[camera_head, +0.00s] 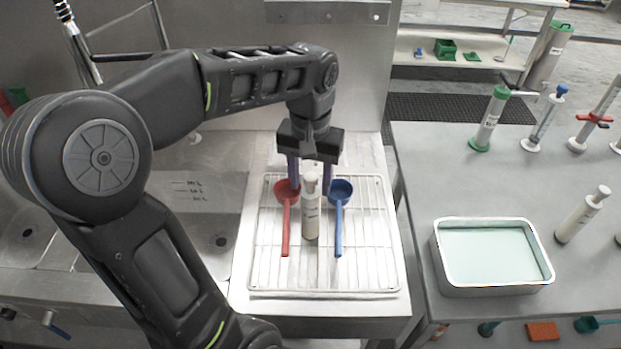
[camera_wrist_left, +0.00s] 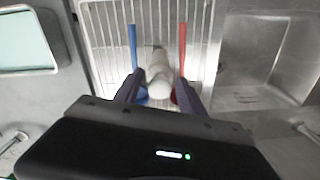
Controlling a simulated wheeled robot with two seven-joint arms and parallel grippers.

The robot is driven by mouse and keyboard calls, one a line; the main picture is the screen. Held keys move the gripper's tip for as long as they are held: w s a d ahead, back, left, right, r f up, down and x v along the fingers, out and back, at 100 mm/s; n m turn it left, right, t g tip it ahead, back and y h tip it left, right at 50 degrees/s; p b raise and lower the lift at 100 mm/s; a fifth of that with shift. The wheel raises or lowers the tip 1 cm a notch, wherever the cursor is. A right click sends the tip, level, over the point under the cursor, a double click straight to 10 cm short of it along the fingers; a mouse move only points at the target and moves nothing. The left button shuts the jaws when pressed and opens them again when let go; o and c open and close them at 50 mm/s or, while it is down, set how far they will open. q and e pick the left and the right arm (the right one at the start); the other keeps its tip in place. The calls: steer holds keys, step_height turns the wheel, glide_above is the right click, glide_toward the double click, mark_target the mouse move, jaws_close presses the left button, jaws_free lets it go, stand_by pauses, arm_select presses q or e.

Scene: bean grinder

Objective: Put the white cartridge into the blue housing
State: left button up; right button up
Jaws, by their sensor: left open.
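I see no clear blue housing; a clear cylinder with a blue cap (camera_head: 545,118) stands on the right bench. My right gripper is not in view.
The red scoop (camera_head: 286,222) and blue scoop (camera_head: 339,224) lie close beside the cylinder on the rack (camera_head: 376,255). A metal tray of pale liquid (camera_head: 492,285) sits on the right bench, with a white bottle (camera_head: 580,217) and several cylinders. Sinks are at left.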

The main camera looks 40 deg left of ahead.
arm_select(q)
steer(key=shift+r, duration=0.15)
step_height(320, 180, up, 4)
steer(key=shift+f, duration=0.1)
step_height(320, 180, up, 4)
steer(key=shift+f+p, duration=0.1)
steer(key=shift+p, duration=0.45)
steer(key=shift+o, duration=0.4)
steer(key=shift+d, duration=0.1)
